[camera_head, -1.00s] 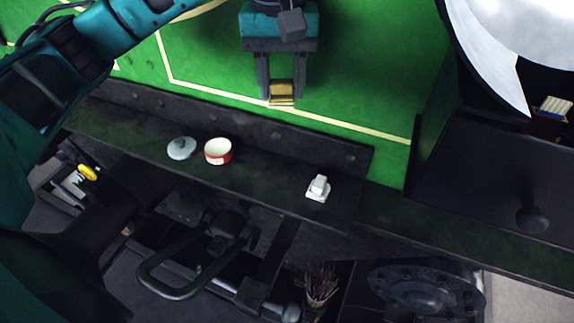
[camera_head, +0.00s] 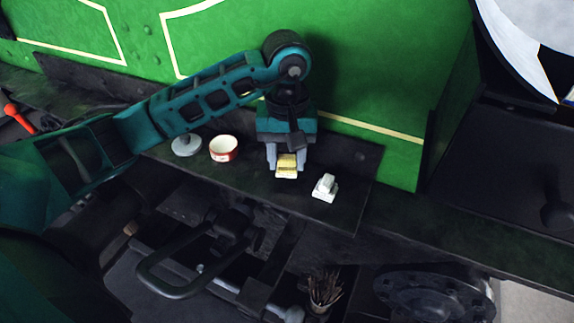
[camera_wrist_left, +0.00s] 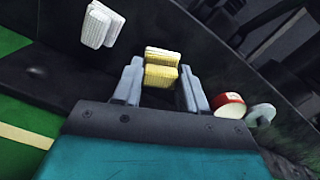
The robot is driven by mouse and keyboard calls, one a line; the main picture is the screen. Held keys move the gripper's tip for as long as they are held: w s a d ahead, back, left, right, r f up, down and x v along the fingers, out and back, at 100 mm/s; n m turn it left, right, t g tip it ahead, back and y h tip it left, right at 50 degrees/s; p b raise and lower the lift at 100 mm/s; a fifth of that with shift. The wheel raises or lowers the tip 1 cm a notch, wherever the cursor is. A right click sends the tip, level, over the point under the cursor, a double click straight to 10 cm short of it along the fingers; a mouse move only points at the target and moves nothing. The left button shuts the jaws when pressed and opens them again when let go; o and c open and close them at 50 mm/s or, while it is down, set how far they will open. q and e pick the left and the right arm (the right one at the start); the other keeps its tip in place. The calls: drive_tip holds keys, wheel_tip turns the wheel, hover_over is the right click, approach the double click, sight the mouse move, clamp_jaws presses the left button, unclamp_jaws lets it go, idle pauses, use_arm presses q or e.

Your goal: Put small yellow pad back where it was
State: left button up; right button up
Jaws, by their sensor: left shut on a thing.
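The small yellow pad (camera_head: 287,161) is between the fingers of my left gripper (camera_head: 287,165), just over the dark ledge (camera_head: 255,188). A paler part shows at the pad's near edge; I cannot tell if it is a lit face or a second piece. In the left wrist view the pad (camera_wrist_left: 161,75) sits between the two grey fingers of my left gripper (camera_wrist_left: 160,80). Whether the pad touches the ledge is unclear. A small white stacked block (camera_head: 325,187) lies just right of the gripper, apart from it. My right gripper is not in view.
The green wall (camera_head: 370,75) rises behind. Below the ledge are a dark handle (camera_head: 190,285) and a cup of twigs (camera_head: 322,288).

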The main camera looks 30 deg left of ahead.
sight(287, 156)
use_arm(q)
drive_tip(key=shift+f, duration=1.45)
drive_tip(key=o, duration=0.9)
drive_tip(key=shift+r, duration=0.1)
wheel_tip(287, 156, up, 12)
drive_tip(key=shift+w+f, duration=0.1)
